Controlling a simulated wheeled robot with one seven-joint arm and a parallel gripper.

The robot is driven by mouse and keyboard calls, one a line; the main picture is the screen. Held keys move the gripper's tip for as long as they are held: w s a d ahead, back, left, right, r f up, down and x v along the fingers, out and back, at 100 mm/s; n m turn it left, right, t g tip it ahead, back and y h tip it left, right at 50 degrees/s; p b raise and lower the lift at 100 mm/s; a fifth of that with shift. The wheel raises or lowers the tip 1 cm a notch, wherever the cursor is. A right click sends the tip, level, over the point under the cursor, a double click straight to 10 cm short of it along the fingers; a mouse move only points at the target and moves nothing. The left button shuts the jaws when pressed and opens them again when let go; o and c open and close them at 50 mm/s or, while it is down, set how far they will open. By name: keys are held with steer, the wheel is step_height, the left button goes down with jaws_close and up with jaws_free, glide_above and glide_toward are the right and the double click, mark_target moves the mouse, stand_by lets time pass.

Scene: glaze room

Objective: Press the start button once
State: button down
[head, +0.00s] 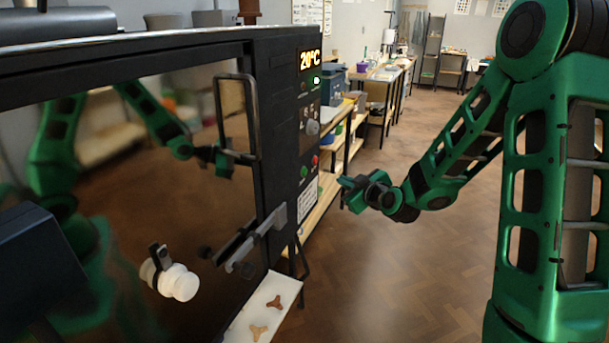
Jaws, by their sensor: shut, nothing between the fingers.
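The kiln's dark control panel (309,120) is on the narrow front face at the picture's middle, with an orange display (310,59) reading 20°C. Low on it are a green button (303,171), which looks like the start button, and a red button (315,161) just right of it. Any lettering by them is too small to read. My gripper (343,183) is shut and empty, to the right of the buttons at about their height. It points left towards the panel, with a visible gap between.
The kiln's shiny door (130,170) reflects my arm. A black handle (238,120) and a latch (262,232) stick out. A white shelf (262,310) with small three-armed pieces sits low in front. Benches (385,75) line the back; the wooden floor (400,270) is clear.

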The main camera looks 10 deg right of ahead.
mark_target(305, 171)
steer(key=w+a, duration=0.5)
steer(key=a, duration=0.2)
stand_by(0.6)
steer(key=shift+w, duration=0.1)
steer(key=shift+a, duration=0.15)
stand_by(1.7)
steer(key=shift+w+a, duration=0.15)
steer(key=shift+a, duration=0.1)
steer(key=shift+w+a, duration=0.25)
steer(key=shift+a, duration=0.1)
stand_by(0.9)
steer(key=shift+d, duration=0.1)
steer(key=shift+s+d, duration=0.5)
steer(key=shift+d, duration=0.15)
